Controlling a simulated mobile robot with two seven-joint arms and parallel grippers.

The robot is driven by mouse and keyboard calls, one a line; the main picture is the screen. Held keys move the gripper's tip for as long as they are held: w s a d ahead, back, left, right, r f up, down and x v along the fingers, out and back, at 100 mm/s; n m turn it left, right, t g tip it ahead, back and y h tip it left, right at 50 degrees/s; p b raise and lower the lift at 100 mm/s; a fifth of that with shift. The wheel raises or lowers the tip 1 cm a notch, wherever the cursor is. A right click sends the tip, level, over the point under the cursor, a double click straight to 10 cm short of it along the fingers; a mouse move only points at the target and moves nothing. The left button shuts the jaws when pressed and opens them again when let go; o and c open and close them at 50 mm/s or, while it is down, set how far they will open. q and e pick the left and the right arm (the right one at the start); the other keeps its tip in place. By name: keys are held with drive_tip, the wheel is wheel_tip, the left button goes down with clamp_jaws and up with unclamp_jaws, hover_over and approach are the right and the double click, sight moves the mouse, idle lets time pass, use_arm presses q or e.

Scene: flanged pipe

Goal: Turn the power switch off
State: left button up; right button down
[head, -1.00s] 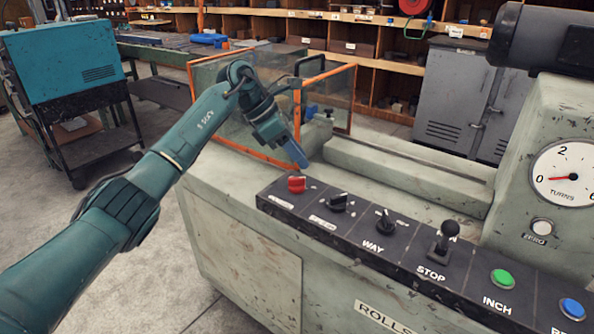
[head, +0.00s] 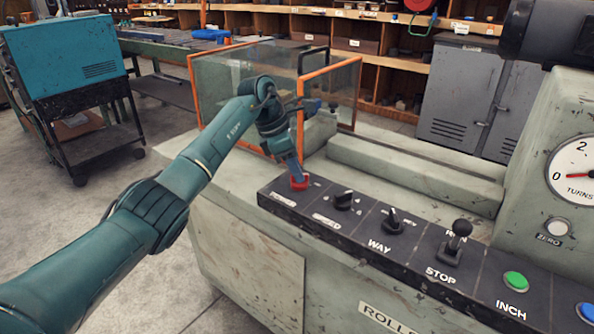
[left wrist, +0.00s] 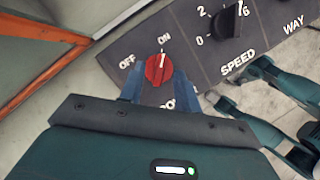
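The power switch is a red rotary knob (head: 300,182) at the left end of the machine's black control panel. In the left wrist view the red knob (left wrist: 158,70) has OFF and ON labels above it, and its white mark points toward ON. My left gripper (head: 296,176) comes down over the knob from above. In the left wrist view the blue fingers of the left gripper (left wrist: 159,80) are apart, one on each side of the knob, with small gaps that are hard to judge. My right gripper is not made out.
A black SPEED knob (head: 343,200), a WAY selector (head: 392,221), a RUN/STOP lever (head: 455,243) and a green INCH button (head: 515,281) follow rightward on the panel. An orange-framed clear guard (head: 331,97) stands just behind my left gripper.

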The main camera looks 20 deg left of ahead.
use_arm(q)
drive_tip(key=shift+d+f, duration=0.25)
drive_tip(key=shift+f, duration=0.3)
drive_tip(key=shift+w, duration=0.1)
clamp_jaws()
